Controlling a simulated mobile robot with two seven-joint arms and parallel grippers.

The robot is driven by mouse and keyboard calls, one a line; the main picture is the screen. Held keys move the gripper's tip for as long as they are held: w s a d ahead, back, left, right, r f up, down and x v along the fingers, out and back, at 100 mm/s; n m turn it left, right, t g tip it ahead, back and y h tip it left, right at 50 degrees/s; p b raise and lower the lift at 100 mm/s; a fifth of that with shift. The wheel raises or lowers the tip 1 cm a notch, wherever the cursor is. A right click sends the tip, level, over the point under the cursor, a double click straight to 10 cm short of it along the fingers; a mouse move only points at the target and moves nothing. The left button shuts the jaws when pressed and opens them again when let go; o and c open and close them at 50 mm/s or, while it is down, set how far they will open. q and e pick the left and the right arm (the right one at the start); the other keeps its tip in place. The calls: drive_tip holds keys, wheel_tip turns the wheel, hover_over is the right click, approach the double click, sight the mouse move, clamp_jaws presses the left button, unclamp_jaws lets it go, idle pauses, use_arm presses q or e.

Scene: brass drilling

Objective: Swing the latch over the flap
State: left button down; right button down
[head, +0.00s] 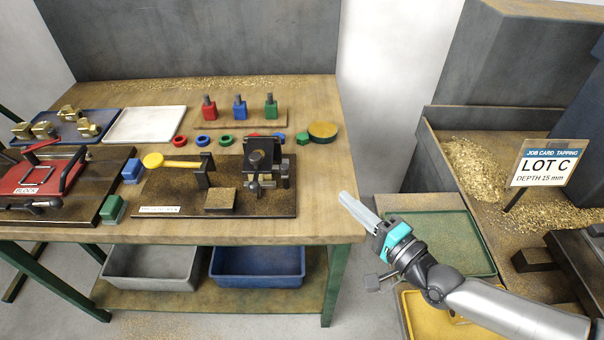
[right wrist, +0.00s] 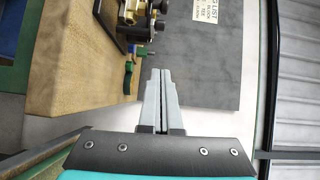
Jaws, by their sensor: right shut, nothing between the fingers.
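On a dark fixture board (head: 190,202) on the wooden bench stands a yellow-ended lever (head: 172,162), lying roughly level and pointing left from a dark post. To its right is a black fixture with a dark upright plate (head: 258,158), knobs and pins. The yellow lever looks like the latch and the dark plate like the flap, but I cannot tell for certain. The lever lies apart from the plate. My right gripper (head: 345,199) is shut and empty, off the bench's right front corner, well away from both. Its closed fingers show in the right wrist view (right wrist: 161,75). My left gripper is out of view.
A red clamp fixture (head: 40,175) stands at the left. Coloured rings, blocks and red, blue and green pegs (head: 240,107) line the bench behind. A white tray (head: 145,124) is at the back. A green tray (head: 470,245) and job card (head: 548,163) are right. The bench's front right corner is clear.

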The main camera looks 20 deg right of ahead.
sight(286, 177)
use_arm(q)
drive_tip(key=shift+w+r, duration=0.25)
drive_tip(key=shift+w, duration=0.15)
use_arm(e)
drive_tip(key=s+a+x, duration=0.1)
drive_tip(key=a+x, duration=0.1)
drive_tip(key=x, duration=1)
drive_tip(key=shift+a, duration=0.4)
use_arm(q)
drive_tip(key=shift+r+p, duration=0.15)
drive_tip(key=shift+p, duration=0.2)
use_arm(e)
drive_tip(key=shift+f, duration=0.1)
